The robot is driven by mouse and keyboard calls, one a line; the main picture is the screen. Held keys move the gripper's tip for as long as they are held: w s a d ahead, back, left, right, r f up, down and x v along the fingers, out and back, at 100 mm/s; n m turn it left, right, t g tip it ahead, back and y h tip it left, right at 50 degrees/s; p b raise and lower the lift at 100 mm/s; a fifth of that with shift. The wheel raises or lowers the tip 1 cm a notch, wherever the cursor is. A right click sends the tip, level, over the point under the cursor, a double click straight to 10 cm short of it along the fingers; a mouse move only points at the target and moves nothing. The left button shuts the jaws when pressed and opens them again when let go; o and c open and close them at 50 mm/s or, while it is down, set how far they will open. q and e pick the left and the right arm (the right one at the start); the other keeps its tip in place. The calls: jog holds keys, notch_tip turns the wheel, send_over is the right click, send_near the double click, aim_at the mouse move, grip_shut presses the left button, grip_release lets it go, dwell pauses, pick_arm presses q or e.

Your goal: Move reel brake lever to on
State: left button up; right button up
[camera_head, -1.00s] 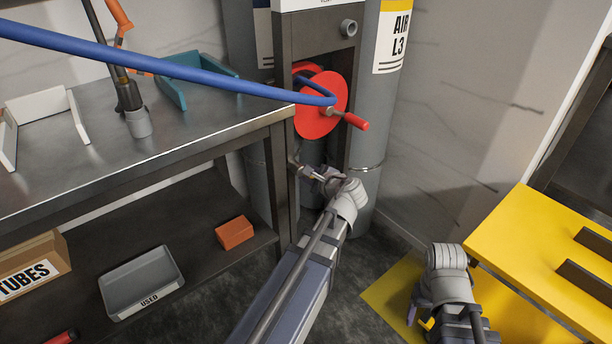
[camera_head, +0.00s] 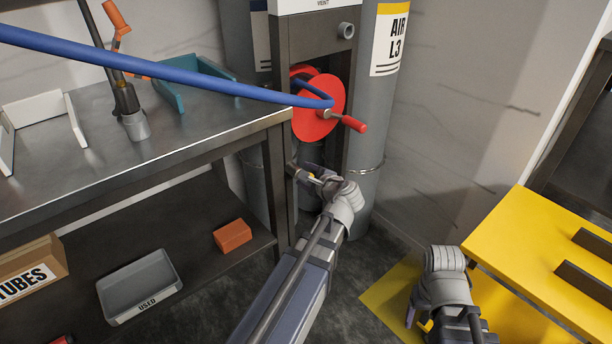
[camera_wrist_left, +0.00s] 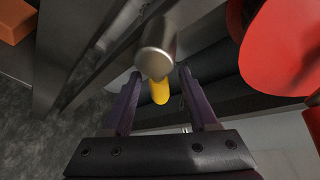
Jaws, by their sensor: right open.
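The red hose reel (camera_head: 318,112) is mounted in a dark metal frame below the blue hose, with a red crank handle (camera_head: 350,124) on it. What looks like the brake lever, a grey metal cylinder (camera_wrist_left: 156,48) with a yellow part (camera_wrist_left: 159,91), shows in the left wrist view. My left gripper (camera_wrist_left: 160,88) has its purple fingers apart on either side of the yellow part, with gaps visible. In the head view my left gripper (camera_head: 310,174) is low at the reel frame, and its wrist partly hides the lever. My right gripper (camera_head: 416,314) is open at the lower right, away from the reel.
A metal bench (camera_head: 150,155) stands at left, with a grey USED bin (camera_head: 140,285), an orange block (camera_head: 232,235) and a TUBES box (camera_head: 30,270) below. A yellow table (camera_head: 530,245) is at right.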

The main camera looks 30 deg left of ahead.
pick_arm(q)
jog(key=p+v, duration=0.3)
jog(key=v, duration=0.4)
jog(key=shift+s+d, duration=0.25)
jog(key=shift+d, duration=0.05)
jog(key=shift+r, duration=0.1)
dwell(0.3)
jog(key=s+d+f+n+g+h+p, duration=0.4)
jog(key=s+d, duration=0.4)
jog(key=d, duration=0.4)
jog(key=s+d+f+n+g+h+p, duration=0.2)
jog(key=s+d+f+n+g+h, duration=0.2)
jog(key=s+d+n+h, duration=0.55)
notch_tip(320, 180, up, 38)
jog(key=w+d+m+y+p, duration=0.1)
jog(key=d+m+y+p, duration=0.1)
jog(key=p, duration=3.5)
jog(key=shift+w+d+m+y, duration=0.15)
jog(key=shift+w+m+y, duration=0.25)
jog(key=shift+m+y, duration=0.4)
